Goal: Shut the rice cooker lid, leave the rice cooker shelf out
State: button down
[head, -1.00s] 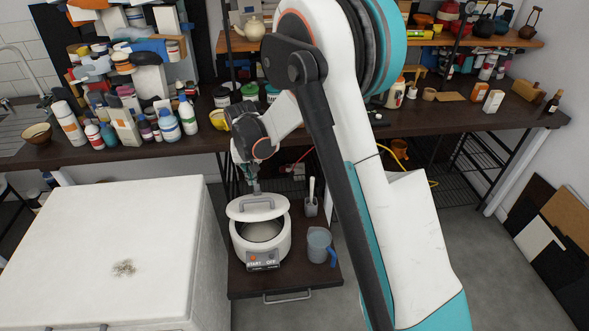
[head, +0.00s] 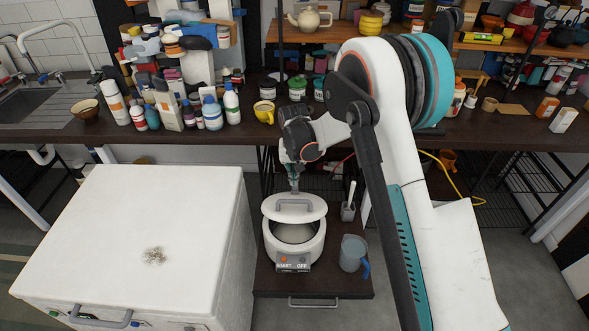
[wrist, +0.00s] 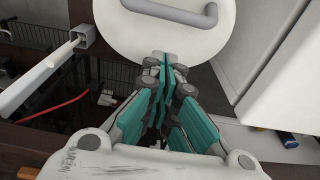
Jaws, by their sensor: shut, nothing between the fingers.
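The white rice cooker (head: 283,252) stands on the pulled-out dark shelf (head: 335,283). Its round lid (head: 295,215) with a grey handle is raised at the back, and the pot opening shows below it. My gripper (head: 294,186) is shut and empty, at the rear edge of the lid. In the wrist view the lid (wrist: 140,38) fills the top middle, and the teal fingers of my gripper (wrist: 165,68) point at its edge. I cannot tell whether they touch it.
A blue-handled measuring cup (head: 352,253) and a grey holder with a white utensil (head: 348,210) stand right of the cooker. A large white cabinet (head: 150,225) is close on the left. The cluttered dark counter (head: 200,145) runs behind, above the shelf.

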jog(key=s+f, duration=0.1)
jog(key=s+f+b, duration=0.1)
jog(key=f, duration=0.1)
jog(key=shift+s+f, duration=0.25)
dwell(0.4)
